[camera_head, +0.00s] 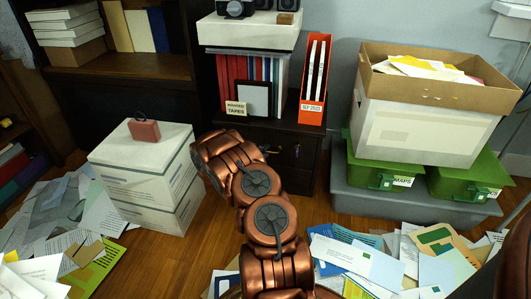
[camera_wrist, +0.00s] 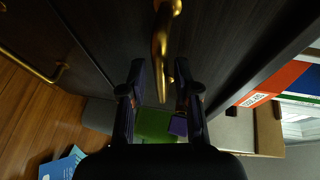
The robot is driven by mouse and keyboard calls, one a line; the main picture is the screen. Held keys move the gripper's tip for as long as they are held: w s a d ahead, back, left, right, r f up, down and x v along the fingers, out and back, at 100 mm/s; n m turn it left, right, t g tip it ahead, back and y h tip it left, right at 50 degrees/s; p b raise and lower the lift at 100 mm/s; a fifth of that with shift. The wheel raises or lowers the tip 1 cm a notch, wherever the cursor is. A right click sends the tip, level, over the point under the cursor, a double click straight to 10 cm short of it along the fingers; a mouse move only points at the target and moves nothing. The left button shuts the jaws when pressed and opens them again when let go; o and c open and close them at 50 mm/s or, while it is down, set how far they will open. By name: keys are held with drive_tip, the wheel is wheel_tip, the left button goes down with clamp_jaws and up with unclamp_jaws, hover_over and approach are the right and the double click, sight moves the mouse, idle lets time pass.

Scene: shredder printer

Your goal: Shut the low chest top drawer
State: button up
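The low chest (camera_head: 308,178) is dark wood and stands in the middle of the head view, its front partly hidden by my arm. In the wrist view its dark top drawer front (camera_wrist: 225,35) fills the upper part, with a curved brass handle (camera_wrist: 163,45). I cannot tell how far the drawer stands out. A second brass handle (camera_wrist: 30,65) is on the panel to the left. My gripper (camera_wrist: 160,75) is open, with its two black fingers either side of the brass handle's near end. Contact is not clear.
On the chest stand books, an orange file holder (camera_head: 315,80) and a small frame (camera_head: 254,98). White boxes (camera_head: 140,185) stand left. Green bins (camera_head: 380,170) and a large carton (camera_head: 425,120) stand right. Papers (camera_head: 375,265) litter the floor on both sides.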

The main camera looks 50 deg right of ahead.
idle(0.3)
drive_tip(key=a, duration=0.4)
drive_tip(key=a+r, duration=0.1)
drive_tip(key=a, duration=0.3)
drive_tip(key=a+r, duration=0.1)
drive_tip(key=a, duration=0.2)
drive_tip(key=shift+s+a+r, duration=0.1)
drive_tip(key=shift+s+a, duration=0.05)
drive_tip(key=shift+a, duration=0.25)
